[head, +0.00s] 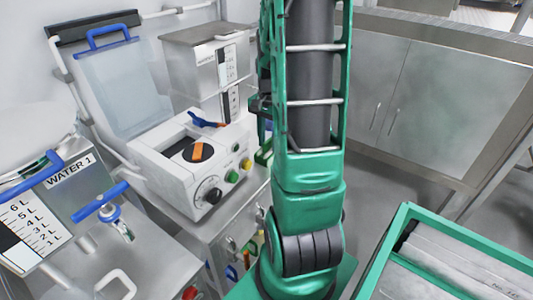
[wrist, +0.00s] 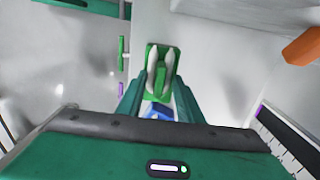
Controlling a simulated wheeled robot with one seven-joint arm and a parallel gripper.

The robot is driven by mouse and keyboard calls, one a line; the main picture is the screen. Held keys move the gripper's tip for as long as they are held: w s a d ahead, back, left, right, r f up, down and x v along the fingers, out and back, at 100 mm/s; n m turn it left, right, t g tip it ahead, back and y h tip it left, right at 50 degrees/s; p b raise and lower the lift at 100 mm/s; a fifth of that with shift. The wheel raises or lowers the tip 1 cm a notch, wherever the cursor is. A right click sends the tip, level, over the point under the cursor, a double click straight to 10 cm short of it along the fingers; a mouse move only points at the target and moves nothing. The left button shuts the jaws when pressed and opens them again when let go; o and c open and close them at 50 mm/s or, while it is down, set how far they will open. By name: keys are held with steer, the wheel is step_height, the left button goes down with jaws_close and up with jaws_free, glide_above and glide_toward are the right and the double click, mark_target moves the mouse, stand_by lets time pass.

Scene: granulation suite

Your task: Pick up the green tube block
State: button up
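The green tube block (wrist: 161,50) shows at the upper middle of the wrist view, in front of a pale grey surface. My gripper (wrist: 160,72) reaches over it, with two pale fingertips lying across it and a strip of green between them. Green also shows outside both tips. I cannot tell whether the fingers press on the block or only stand around it. In the head view my arm hides most of the gripper area. A light green piece (head: 263,153) shows beside the arm, and I cannot tell whether it is the block.
A white machine (head: 172,165) with a dial and coloured buttons stands left of my arm. Further left is a metal tank (head: 78,183) marked WATER 1. A green-rimmed crate (head: 405,213) stands at the lower right. Grey cabinets (head: 420,95) line the back right. Some floor between is clear.

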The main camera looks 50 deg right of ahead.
jaws_close()
